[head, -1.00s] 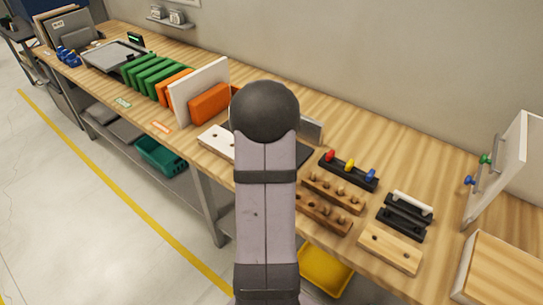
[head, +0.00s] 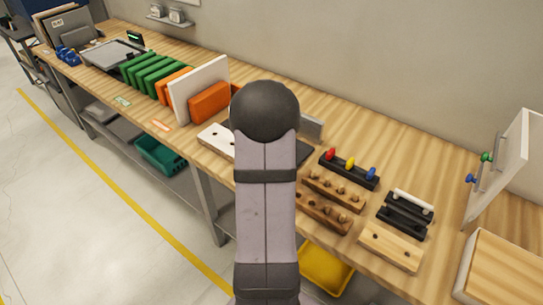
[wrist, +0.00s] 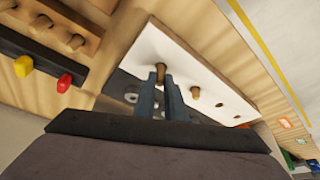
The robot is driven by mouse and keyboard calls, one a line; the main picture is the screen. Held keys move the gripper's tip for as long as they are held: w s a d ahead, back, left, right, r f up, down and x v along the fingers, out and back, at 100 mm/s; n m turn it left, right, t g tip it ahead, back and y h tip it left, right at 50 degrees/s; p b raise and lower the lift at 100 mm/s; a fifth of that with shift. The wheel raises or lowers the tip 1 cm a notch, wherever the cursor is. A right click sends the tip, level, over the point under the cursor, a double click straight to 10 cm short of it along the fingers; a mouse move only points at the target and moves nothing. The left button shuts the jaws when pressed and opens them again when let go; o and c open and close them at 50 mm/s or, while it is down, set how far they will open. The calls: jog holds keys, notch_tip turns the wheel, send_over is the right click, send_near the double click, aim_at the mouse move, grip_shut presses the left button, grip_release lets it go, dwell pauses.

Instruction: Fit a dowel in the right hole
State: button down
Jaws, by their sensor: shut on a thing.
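The white block (wrist: 193,60) with a row of holes lies across the wrist view. A wooden dowel (wrist: 195,95) stands in one of its holes, with two open holes farther right. My gripper (wrist: 161,88) is shut on another wooden dowel (wrist: 160,72), whose end shows between the fingertips over the block's left part. I cannot tell whether this dowel is inside a hole. In the head view the left end of the white block (head: 213,138) shows beside my arm, which hides the gripper and the rest of the block.
Brown wooden racks (head: 335,190) with several pegs stand right of my arm. Behind them is a black rack (head: 347,174) with red, yellow and blue pegs. A pale wooden block (head: 391,247) lies near the front edge. Orange and green panels stand left.

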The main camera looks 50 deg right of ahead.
jog(key=shift+f+b, duration=0.5)
jog(key=shift+f, duration=0.25)
dwell(0.7)
jog(key=c, duration=1.7)
grip_release()
jog(key=shift+c, duration=0.2)
jog(key=shift+r, duration=0.2)
jog(key=shift+r+p, duration=1.9)
jog(key=shift+r, duration=0.45)
